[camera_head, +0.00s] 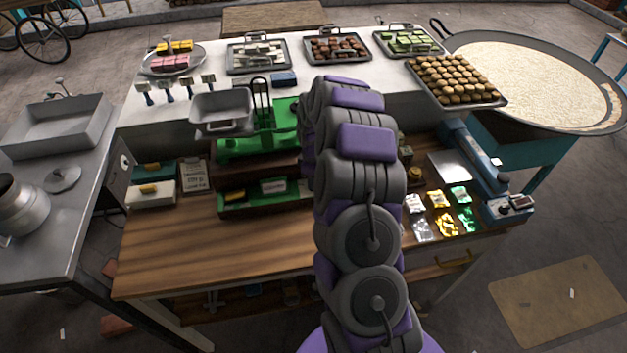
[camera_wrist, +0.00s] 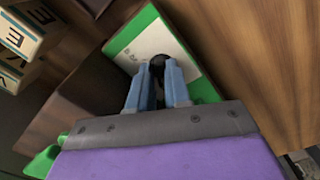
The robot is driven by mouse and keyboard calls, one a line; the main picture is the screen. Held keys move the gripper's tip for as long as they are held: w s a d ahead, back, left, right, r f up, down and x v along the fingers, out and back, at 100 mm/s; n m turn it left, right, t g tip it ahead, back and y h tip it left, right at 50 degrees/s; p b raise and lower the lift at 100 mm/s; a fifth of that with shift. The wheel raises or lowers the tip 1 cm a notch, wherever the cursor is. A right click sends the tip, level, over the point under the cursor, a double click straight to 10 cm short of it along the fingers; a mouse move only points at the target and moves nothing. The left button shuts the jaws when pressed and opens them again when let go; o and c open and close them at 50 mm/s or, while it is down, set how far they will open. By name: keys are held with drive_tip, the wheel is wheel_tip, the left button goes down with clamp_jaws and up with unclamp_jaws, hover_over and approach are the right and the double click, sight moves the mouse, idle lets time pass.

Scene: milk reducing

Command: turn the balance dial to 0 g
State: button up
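In the wrist view, a small black knob (camera_wrist: 157,61) sits on a white face (camera_wrist: 140,45) inside a green frame (camera_wrist: 118,42). Faint marks on the face are too small to read. The two blue fingers of my gripper (camera_wrist: 157,75) flank the knob with a narrow gap between them. Whether they press on it cannot be told. In the head view, a green balance (camera_head: 232,146) with a grey pan (camera_head: 212,103) stands at the back of the wooden table. My arm covers its right side and my gripper; the dial cannot be made out there.
White boxes with dark marks (camera_wrist: 20,32) are close by at the left in the wrist view. Wrapped packets (camera_head: 438,199) lie at the right. The wooden table's (camera_head: 200,250) front left is clear.

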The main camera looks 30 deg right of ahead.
drive_tip(key=o, duration=0.4)
drive_tip(key=shift+c, duration=0.2)
wheel_tip(320, 180, up, 17)
drive_tip(key=shift+r+p, duration=0.15)
drive_tip(key=shift+p, duration=0.3)
idle(0.3)
drive_tip(key=s+a+r+m+b, duration=0.2)
drive_tip(key=s+a+r, duration=0.1)
drive_tip(key=s+a, duration=0.5)
drive_tip(key=s+a+r+m+b, duration=0.1)
drive_tip(key=s+a+r, duration=0.1)
drive_tip(key=s+a, duration=0.6)
drive_tip(key=s+f+m+g+b, duration=0.1)
drive_tip(key=s+f+m, duration=0.1)
drive_tip(key=s, duration=1)
drive_tip(key=s+a+f+m+b, duration=0.1)
drive_tip(key=s+m, duration=0.3)
drive_tip(key=s, duration=0.8)
drive_tip(key=shift+s+f+g+b, duration=0.15)
drive_tip(key=shift+f+g+b, duration=0.25)
drive_tip(key=shift+f+b, duration=0.25)
